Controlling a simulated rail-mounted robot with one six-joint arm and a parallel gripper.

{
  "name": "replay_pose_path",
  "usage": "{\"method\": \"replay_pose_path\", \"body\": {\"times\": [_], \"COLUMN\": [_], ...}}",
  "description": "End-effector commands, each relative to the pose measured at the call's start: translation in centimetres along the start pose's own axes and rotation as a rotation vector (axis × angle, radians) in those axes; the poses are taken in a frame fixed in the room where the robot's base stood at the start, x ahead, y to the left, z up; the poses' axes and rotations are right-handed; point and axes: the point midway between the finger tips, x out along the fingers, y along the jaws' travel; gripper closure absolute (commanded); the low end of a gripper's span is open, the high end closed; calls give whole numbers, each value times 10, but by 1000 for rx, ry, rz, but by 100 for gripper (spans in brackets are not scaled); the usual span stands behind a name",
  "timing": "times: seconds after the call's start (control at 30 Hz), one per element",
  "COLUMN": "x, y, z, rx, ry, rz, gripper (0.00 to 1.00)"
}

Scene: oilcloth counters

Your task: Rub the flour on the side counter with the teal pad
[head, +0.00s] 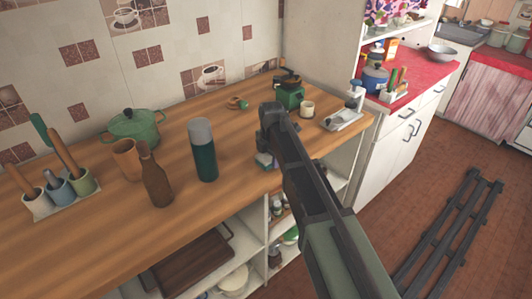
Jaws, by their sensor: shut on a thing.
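My gripper (265,150) is over the front part of the wooden counter (100,215), mostly hidden behind my own arm. It is shut on a small teal and pale thing, the teal pad (264,160), of which only a little shows at the counter's front edge. I cannot tell whether the pad touches the wood. No flour can be made out in this view; my arm hides part of the counter.
A green flask (203,155), a brown bottle (155,180) and a green pot (135,126) stand left of my gripper. A cream mug (307,108), a green grinder (289,92) and a kitchen scale (343,119) stand behind and right. A red counter (425,75) lies beyond.

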Motion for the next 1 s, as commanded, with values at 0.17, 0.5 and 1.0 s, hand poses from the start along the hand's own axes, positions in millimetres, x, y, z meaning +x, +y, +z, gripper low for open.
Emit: {"method": "replay_pose_path", "body": {"times": [0.17,0.5,1.0], "x": [2,-21,-59], "y": [-7,-6,-5], "z": [0,0,0], "rx": [1,0,0], "ry": [0,0,0], "rz": [-4,-3,-2], "gripper": [58,58,58]}}
